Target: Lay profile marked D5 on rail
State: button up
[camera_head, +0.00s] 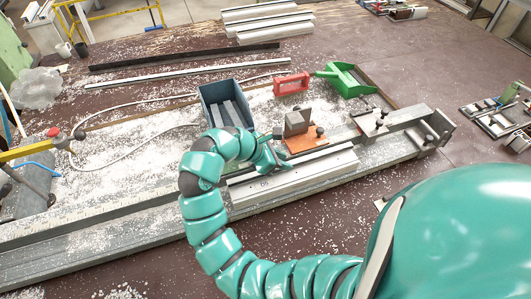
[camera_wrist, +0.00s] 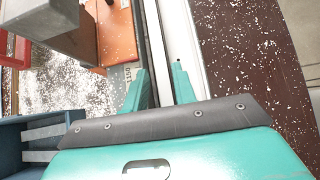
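My gripper (camera_head: 265,160) is low over the rail (camera_head: 120,215) in the head view, left of the orange plate. In the wrist view its two teal fingers (camera_wrist: 159,78) stand apart, with a gap between them. A long pale profile (camera_head: 300,173) lies along the rail beneath and to the right of the gripper. In the wrist view a pale strip (camera_wrist: 178,30) runs under the fingers, and the right fingertip overlaps it. I see no clear grasp. A blue bin (camera_head: 213,93) behind the gripper holds grey bars.
An orange plate (camera_head: 309,144) with a grey block (camera_head: 297,121) stands close behind the rail. A red box-like thing (camera_head: 291,84) and a green scoop-like thing (camera_head: 345,80) lie farther back. A clamp (camera_head: 371,122) sits toward the rail's right end. White chips cover the bench.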

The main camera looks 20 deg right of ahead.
jog(key=b+v, duration=0.1)
jog(key=v, duration=0.7)
jog(key=shift+p+v, duration=0.5)
jog(key=shift+v, duration=0.8)
jog(key=shift+s, duration=0.15)
